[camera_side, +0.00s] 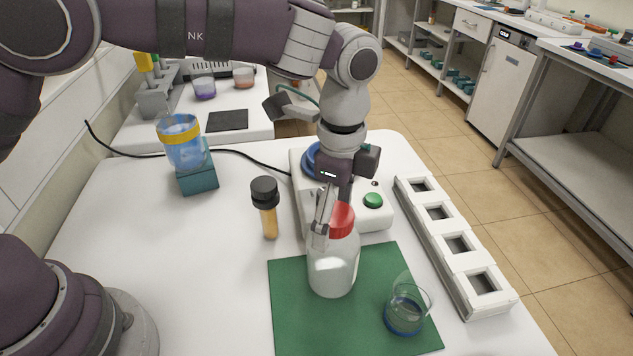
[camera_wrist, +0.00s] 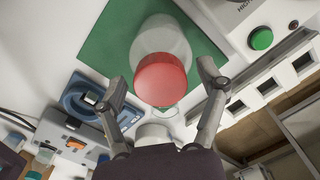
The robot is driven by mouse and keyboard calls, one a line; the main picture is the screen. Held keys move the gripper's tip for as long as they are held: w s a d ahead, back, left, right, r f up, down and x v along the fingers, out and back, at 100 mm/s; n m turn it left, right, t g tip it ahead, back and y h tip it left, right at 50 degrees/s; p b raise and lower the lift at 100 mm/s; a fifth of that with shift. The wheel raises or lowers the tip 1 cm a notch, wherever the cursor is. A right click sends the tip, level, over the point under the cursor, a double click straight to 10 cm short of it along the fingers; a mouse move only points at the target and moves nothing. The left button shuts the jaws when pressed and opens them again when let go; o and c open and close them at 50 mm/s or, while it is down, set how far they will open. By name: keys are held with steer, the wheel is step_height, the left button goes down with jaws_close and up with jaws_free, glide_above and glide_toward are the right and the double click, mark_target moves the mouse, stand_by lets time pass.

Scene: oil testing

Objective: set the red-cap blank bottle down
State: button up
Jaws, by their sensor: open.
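The red-cap blank bottle (camera_side: 333,262) stands upright on the green mat (camera_side: 290,325), near its back edge. It is clear glass with a pale content and a red cap (camera_side: 342,219). My gripper (camera_side: 325,222) is at the cap's height in the side view. In the wrist view my gripper (camera_wrist: 165,90) is open, one finger on each side of the red cap (camera_wrist: 161,79), with a visible gap on both sides. The bottle's glass body (camera_wrist: 160,38) shows beyond the cap, over the green mat (camera_wrist: 105,40).
A glass beaker with blue liquid (camera_side: 404,316) stands on the mat's right. A black-capped amber vial (camera_side: 268,210) stands left of the bottle. A white device with a green button (camera_side: 373,200) is behind. A white slotted rack (camera_side: 455,245) lies right. The table's left front is clear.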

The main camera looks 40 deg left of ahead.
steer(key=r, duration=1)
steer(key=shift+w+d+r, duration=0.1)
steer(key=shift+d+r, duration=0.1)
steer(key=shift+r, duration=0.05)
steer(key=s+a+r+n+t+h, duration=0.1)
steer(key=s+a+r+n+t, duration=0.1)
steer(key=a+r+n, duration=0.6)
steer(key=s+a+f+n+t, duration=0.3)
steer(key=s+a+f+n, duration=0.4)
steer(key=s+a+f, duration=0.2)
steer(key=shift+s+a+n+t+y, duration=0.3)
steer(key=shift+n, duration=0.1)
